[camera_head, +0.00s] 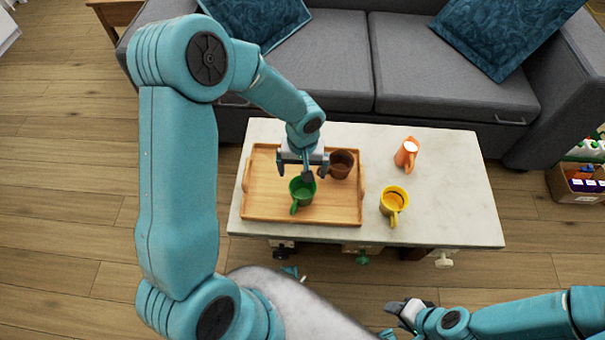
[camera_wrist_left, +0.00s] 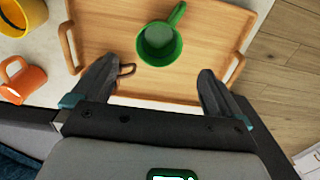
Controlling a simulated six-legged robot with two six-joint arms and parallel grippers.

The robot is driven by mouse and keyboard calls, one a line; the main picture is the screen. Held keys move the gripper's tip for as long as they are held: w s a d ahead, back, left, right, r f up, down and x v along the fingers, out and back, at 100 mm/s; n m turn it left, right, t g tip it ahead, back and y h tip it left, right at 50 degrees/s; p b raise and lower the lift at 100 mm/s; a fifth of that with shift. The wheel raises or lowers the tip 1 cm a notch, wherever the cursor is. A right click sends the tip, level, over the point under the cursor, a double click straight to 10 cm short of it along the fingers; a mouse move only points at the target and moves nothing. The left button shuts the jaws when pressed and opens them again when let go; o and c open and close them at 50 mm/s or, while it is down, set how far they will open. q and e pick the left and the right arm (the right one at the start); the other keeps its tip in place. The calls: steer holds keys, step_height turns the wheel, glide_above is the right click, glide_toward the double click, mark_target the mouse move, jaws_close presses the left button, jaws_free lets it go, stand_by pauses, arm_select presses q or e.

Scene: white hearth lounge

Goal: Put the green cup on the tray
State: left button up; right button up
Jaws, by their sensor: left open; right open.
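The green cup (camera_head: 301,190) stands upright on the wooden tray (camera_head: 262,208), right of the tray's middle, with its handle toward the front. My left gripper (camera_head: 303,172) is open and empty above the tray, just behind and over the cup. In the left wrist view the green cup (camera_wrist_left: 158,44) shows beyond the open fingers, between them and apart from both, on the tray (camera_wrist_left: 215,30). My right gripper (camera_head: 402,308) is low at the front, off the table, with nothing visible in it.
A brown cup (camera_head: 341,163) is on the tray just right of my left gripper. A grey sofa (camera_head: 335,60) is close behind the table.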

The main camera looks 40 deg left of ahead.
arm_select(q)
steer(key=s+d+f+m+h, duration=0.4)
steer(key=s+d+f, duration=0.7)
steer(key=s+d, duration=0.3)
steer(key=shift+d+f, duration=0.25)
steer(key=shift+f, duration=0.05)
steer(key=shift+s, duration=0.1)
step_height(320, 180, up, 15)
steer(key=p, duration=1.5)
